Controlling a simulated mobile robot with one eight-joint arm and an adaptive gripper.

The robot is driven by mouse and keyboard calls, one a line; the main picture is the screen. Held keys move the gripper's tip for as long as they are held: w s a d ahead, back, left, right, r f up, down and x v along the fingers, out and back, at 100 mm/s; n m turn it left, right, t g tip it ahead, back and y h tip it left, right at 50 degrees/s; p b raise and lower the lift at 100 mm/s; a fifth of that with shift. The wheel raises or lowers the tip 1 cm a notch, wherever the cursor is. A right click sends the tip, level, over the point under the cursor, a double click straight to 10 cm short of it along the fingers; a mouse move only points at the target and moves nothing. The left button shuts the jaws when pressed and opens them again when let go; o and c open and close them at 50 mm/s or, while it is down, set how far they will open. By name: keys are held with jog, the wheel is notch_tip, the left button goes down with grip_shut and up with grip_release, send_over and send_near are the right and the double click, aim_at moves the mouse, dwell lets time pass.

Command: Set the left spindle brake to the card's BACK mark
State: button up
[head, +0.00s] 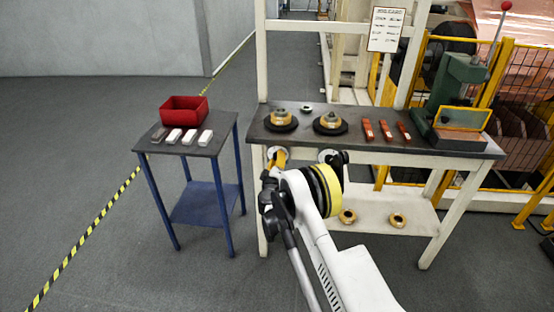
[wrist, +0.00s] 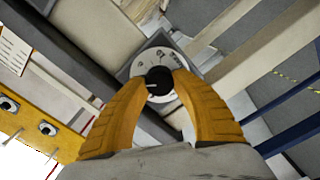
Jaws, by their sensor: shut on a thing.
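The left spindle brake is a round pale dial (wrist: 155,59) with dark markings and a black knob (wrist: 159,79) at its centre. In the wrist view my gripper (wrist: 160,84) has its yellow fingers shut on the knob from both sides. A short white line on the knob points left in that view; the mark it faces is too small to read. In the head view the left dial (head: 270,152) is on the workbench's front, partly hidden by my gripper (head: 277,160). The card (head: 387,29) hangs above the bench, its writing unreadable.
A second pale dial (head: 326,154) lies to the right, partly behind my arm. Two brass spindles (head: 281,117) (head: 330,120) on black discs, copper-coloured bars (head: 386,130) and a green press (head: 461,85) stand on the bench (head: 350,146). A blue table (head: 223,133) holds a red bin (head: 184,109).

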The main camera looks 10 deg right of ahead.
jog(key=shift+r+m, duration=0.1)
jog(key=shift+m, duration=3.7)
jog(key=o, duration=1.2)
jog(key=v, duration=1.2)
jog(key=shift+w, duration=0.1)
